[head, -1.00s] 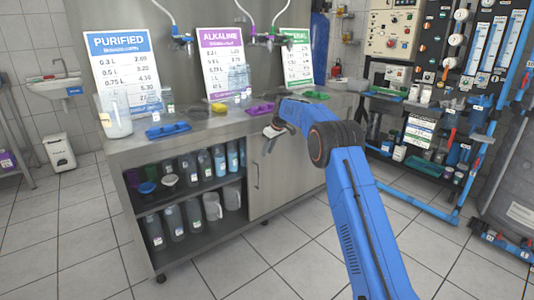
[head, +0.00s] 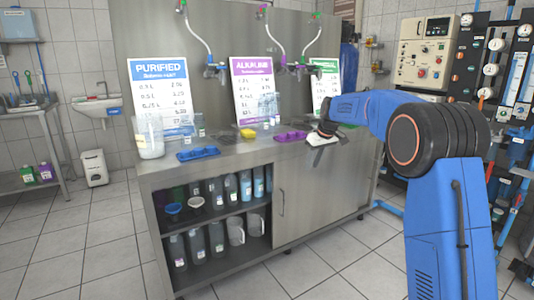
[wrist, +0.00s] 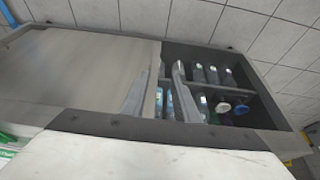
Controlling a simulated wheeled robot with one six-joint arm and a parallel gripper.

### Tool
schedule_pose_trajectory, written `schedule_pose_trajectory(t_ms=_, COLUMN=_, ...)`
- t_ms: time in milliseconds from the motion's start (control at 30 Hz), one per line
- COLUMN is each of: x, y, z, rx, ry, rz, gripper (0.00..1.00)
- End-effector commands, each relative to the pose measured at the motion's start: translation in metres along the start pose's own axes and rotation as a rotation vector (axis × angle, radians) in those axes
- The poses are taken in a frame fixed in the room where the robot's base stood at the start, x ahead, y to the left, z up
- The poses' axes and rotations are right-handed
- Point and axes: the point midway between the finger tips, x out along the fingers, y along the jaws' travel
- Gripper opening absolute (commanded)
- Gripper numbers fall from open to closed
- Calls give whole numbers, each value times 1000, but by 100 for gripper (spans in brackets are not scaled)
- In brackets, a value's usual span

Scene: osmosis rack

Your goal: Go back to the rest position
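My blue arm reaches in from the right in the head view. Its white-grey gripper (head: 318,148) is above the front edge of the steel counter (head: 245,157), near the purple tray. In the wrist view two pale fingers (wrist: 165,80) stand apart with a gap between them, and nothing shows held. Through and around them I see the cabinet front and the bottles on its shelves. The fingertips are small and blurred in the head view.
On the counter are a clear jug (head: 149,140), a blue tray (head: 198,153), a purple tray (head: 291,136) and price signs (head: 162,85). Bottles fill the open shelves (head: 209,215). A panel rack (head: 428,52) stands at right. The tiled floor (head: 90,250) at front left is clear.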

Motion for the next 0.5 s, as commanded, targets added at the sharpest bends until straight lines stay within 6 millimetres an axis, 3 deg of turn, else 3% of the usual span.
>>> schedule_pose_trajectory(t_ms=33, x=-16, y=-5, z=12, rx=12, ry=1, rz=7, gripper=28)
schedule_pose_trajectory(t_ms=200, x=-57, y=-23, z=52, rx=58, ry=1, rz=26, gripper=28)
schedule_pose_trajectory(t_ms=500, x=-116, y=-58, z=131, rx=139, ry=1, rz=60, gripper=28)
